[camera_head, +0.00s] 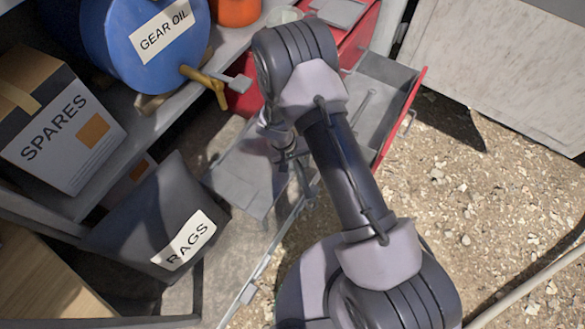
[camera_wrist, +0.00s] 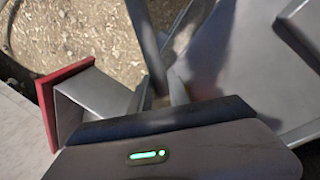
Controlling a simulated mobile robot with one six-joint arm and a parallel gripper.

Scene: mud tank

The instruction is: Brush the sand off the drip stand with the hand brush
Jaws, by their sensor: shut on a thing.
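My gripper (camera_head: 287,158) is at the upper middle of the head view, low beside a flat grey panel (camera_head: 237,188) that may be the drip stand. In the wrist view my gripper (camera_wrist: 163,85) is shut on a narrow dark thing, which I take for the hand brush (camera_wrist: 143,40). Its bristles cannot be made out. A wide grey surface (camera_wrist: 240,75) fills the right of the wrist view, probably the same panel. Whether the brush touches it I cannot tell. No sand can be made out on it.
A blue gear oil drum (camera_head: 130,70) with a brass tap (camera_head: 205,88) lies on a shelf at upper left. A spares box (camera_head: 65,140) and a dark rags bag (camera_head: 150,220) are at left. An open red-fronted drawer (camera_head: 398,125) stands behind my arm.

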